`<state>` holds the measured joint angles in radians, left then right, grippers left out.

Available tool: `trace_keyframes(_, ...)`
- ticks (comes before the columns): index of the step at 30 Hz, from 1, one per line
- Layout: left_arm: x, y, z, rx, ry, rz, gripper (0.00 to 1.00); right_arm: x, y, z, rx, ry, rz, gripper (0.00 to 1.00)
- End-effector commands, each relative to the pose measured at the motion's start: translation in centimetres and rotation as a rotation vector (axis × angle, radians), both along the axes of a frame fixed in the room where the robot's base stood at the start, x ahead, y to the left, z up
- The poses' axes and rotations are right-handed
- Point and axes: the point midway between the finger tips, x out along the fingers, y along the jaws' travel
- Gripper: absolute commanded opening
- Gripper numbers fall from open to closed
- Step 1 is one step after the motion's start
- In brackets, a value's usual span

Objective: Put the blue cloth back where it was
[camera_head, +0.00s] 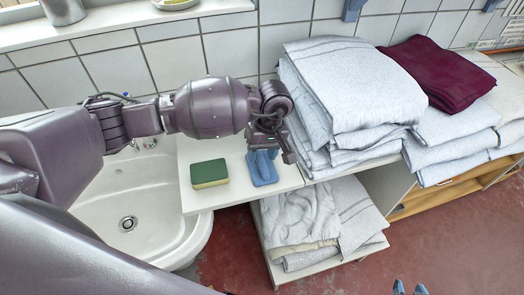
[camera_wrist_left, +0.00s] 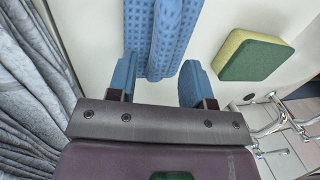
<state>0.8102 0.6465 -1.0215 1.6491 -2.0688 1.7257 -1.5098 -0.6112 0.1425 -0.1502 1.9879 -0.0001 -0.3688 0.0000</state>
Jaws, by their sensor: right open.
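The blue cloth (camera_head: 263,172) lies folded on the white counter, to the right of the sponge. In the left wrist view the patterned cloth (camera_wrist_left: 160,40) runs between the fingertips. My left gripper (camera_head: 266,154) is right over the cloth, hiding part of it in the head view. In the left wrist view my left gripper (camera_wrist_left: 158,80) has its blue fingers apart, with a strip of pale counter showing beside the cloth. Whether a finger touches the cloth is unclear. My right gripper (camera_head: 410,288) shows only its two parted blue fingertips at the bottom edge, with nothing between them.
A green and yellow sponge (camera_head: 210,173) lies on the counter (camera_head: 229,196). A white sink (camera_head: 155,213) is to the left. Tall stacks of folded pale linen (camera_head: 350,85) stand close on the right, with a maroon cloth (camera_head: 438,72) on top. More linen (camera_head: 305,218) lies below.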

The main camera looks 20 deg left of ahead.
Motion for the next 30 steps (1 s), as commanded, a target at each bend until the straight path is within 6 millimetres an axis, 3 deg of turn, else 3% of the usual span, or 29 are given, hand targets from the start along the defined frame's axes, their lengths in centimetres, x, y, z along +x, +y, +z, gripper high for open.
trace_keyframes(11,0.2,-0.1,0.7,-0.001,-0.002,0.000,0.46,0.7,0.1,0.3,0.000,-0.014,0.004,0.43)
trace_keyframes(30,1.7,-1.4,10.7,0.000,-0.004,0.001,0.46,0.3,0.1,-1.0,0.000,-0.004,0.003,0.43)
